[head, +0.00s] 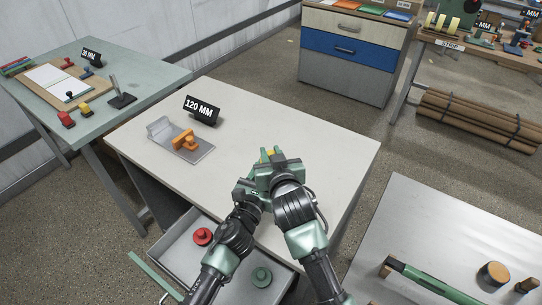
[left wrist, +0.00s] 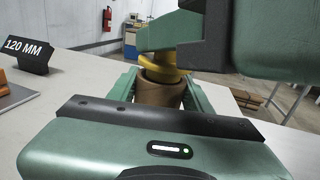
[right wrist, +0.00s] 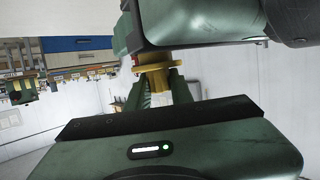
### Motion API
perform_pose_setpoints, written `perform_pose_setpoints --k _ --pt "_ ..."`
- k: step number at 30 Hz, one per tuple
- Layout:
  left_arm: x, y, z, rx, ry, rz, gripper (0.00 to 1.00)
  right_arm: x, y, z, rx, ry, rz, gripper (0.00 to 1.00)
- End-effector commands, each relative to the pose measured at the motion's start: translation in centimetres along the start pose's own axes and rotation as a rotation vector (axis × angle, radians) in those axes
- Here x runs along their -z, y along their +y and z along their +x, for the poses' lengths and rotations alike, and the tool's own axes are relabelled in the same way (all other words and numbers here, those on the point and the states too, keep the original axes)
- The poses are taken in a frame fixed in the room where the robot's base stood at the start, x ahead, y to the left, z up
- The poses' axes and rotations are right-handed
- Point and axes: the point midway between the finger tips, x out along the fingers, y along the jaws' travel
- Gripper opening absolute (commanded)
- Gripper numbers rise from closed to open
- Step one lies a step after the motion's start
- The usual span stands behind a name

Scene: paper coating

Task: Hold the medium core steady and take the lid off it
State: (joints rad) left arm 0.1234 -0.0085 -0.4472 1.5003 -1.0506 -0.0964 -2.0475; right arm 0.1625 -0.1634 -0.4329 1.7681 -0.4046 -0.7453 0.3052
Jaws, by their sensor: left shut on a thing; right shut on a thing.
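The medium core (left wrist: 160,93) is a brown cardboard tube, upright between the fingers of my left gripper (left wrist: 162,98), which is shut on it. The yellow lid (left wrist: 168,58) is at the core's top, its flange close to the rim; I cannot tell whether they touch. My right gripper (right wrist: 158,92) is shut on the lid, whose yellow flange (right wrist: 155,66) shows in the right wrist view. In the head view my right gripper (head: 272,160) is above my left gripper (head: 248,184), over the white table. Together they hide most of the core and lid.
An open drawer (head: 228,262) below holds a red lid (head: 202,236) and a green lid (head: 261,276). The table's right side is clear.

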Motion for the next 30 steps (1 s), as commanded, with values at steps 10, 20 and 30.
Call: perform_pose_setpoints --k 10,20,30 --pt "0.0 0.0 0.0 0.001 0.000 0.000 0.00 0.9 0.0 -0.3 0.001 0.001 0.002 0.00" --pt "0.0 0.0 0.0 0.001 0.000 0.000 0.00 1.9 0.0 -0.6 0.001 0.003 0.002 0.00" --pt "0.0 0.0 0.0 0.001 0.000 -0.001 0.00 5.1 -0.1 -1.4 0.002 0.006 0.006 0.00"
